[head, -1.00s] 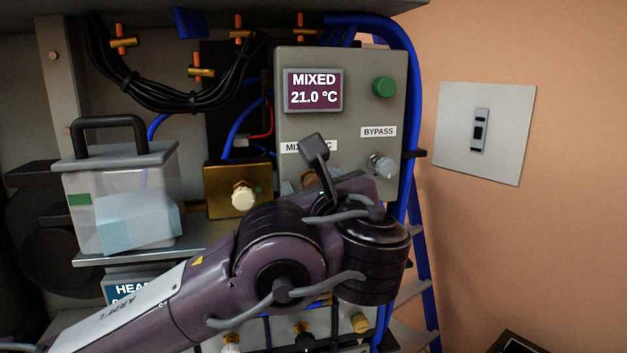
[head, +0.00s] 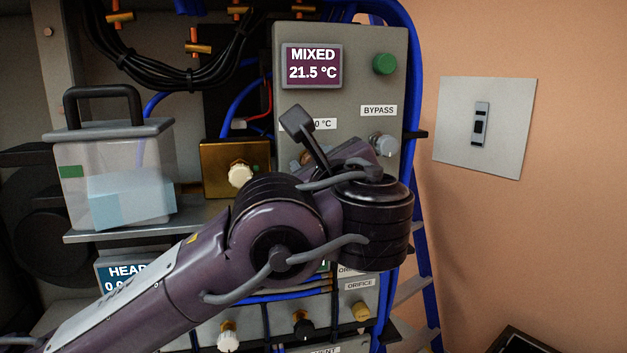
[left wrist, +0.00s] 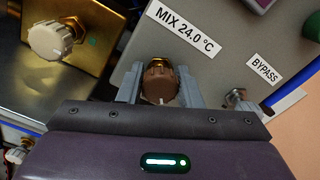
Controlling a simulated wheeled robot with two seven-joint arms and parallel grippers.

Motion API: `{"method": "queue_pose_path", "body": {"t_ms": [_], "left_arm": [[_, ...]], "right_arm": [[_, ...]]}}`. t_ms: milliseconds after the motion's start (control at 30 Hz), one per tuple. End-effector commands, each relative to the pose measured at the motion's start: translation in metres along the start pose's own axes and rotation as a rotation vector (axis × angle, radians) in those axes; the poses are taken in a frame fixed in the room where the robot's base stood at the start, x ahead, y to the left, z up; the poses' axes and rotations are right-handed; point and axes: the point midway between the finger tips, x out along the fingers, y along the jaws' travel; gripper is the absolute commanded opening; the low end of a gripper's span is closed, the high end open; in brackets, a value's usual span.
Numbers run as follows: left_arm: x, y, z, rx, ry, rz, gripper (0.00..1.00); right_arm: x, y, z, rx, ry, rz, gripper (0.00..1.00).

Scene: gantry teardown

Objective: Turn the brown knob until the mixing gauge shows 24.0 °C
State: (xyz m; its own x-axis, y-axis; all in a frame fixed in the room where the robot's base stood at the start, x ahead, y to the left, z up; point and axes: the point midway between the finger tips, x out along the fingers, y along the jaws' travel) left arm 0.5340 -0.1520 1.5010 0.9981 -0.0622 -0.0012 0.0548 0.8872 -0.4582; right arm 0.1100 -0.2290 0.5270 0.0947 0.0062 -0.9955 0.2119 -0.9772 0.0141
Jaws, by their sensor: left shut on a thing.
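The brown knob (left wrist: 160,84) shows in the left wrist view below the label "MIX 24.0 °C" (left wrist: 180,30). My left gripper (left wrist: 161,76) is shut on it, one finger on each side. In the head view my own arm covers most of the knob and the gripper's fingers. The mixing gauge (head: 313,66) is a purple screen on the grey panel (head: 345,95) and reads "MIXED 21.5 °C". My right gripper is in neither view.
A silver bypass knob (head: 385,146) sits just right of the brown knob; a green button (head: 385,64) is above it. A cream knob (head: 240,174) on a brass block is to the left. A clear handled container (head: 115,185) stands on the shelf.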

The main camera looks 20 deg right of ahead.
Motion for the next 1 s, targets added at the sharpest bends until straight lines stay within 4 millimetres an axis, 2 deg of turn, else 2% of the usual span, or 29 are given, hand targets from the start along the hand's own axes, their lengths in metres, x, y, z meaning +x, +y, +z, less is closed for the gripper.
{"method": "queue_pose_path", "body": {"t_ms": [33, 400, 700, 1000], "left_arm": [[0.000, 0.003, -0.007, -0.042, -0.001, -0.001, 0.09], [0.000, 0.003, -0.005, -0.354, -0.001, 0.000, 0.09], [0.000, 0.002, -0.003, -0.530, -0.001, 0.000, 0.09], [0.000, 0.002, -0.001, -0.604, -0.001, 0.000, 0.09]], "right_arm": [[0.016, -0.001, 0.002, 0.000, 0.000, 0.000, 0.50], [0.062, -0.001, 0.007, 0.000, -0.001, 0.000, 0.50], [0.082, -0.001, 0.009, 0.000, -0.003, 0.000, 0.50], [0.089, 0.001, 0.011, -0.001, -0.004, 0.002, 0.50]]}}
